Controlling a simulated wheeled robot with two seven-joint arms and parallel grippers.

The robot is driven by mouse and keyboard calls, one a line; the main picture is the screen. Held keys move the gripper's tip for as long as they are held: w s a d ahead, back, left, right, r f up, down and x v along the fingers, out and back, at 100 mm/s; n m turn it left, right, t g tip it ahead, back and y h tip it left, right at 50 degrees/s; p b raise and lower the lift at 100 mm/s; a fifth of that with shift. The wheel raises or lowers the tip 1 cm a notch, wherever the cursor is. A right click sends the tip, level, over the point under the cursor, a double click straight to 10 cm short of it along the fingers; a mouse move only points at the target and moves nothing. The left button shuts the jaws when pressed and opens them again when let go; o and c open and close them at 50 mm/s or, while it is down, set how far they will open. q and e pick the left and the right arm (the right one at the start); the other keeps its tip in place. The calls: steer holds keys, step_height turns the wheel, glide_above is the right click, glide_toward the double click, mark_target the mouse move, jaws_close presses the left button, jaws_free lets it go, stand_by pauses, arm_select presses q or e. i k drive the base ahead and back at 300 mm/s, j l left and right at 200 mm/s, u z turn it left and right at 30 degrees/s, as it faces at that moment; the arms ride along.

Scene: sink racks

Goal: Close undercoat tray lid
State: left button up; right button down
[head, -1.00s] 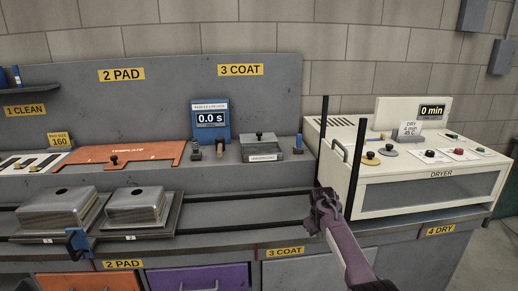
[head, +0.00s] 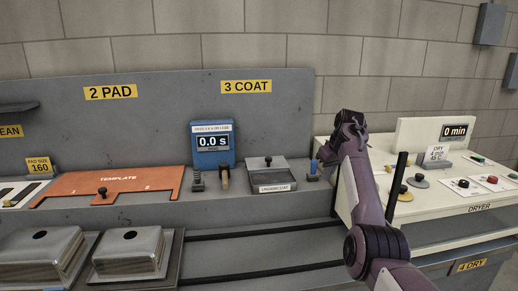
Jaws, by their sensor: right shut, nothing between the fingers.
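The grey undercoat tray (head: 280,173) sits on the 3 COAT shelf in the head view, right of the blue timer. It has a white UNDERCOAT label (head: 275,188) on its front. A small black knob (head: 268,161) stands up from its top. I cannot clearly tell how far its lid is open. My right gripper (head: 350,118) is shut and empty, raised to the right of the tray and apart from it in the picture. My left gripper is not in view.
A blue timer (head: 213,142) reading 0.0 s stands left of the tray. A blue-topped peg (head: 313,168) stands just right of it. The cream dryer (head: 425,205) and a black upright post (head: 397,180) are at the right. Metal blocks (head: 130,252) sit at the front left.

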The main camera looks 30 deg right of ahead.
mark_target(274, 163)
steer(key=i, duration=1.4)
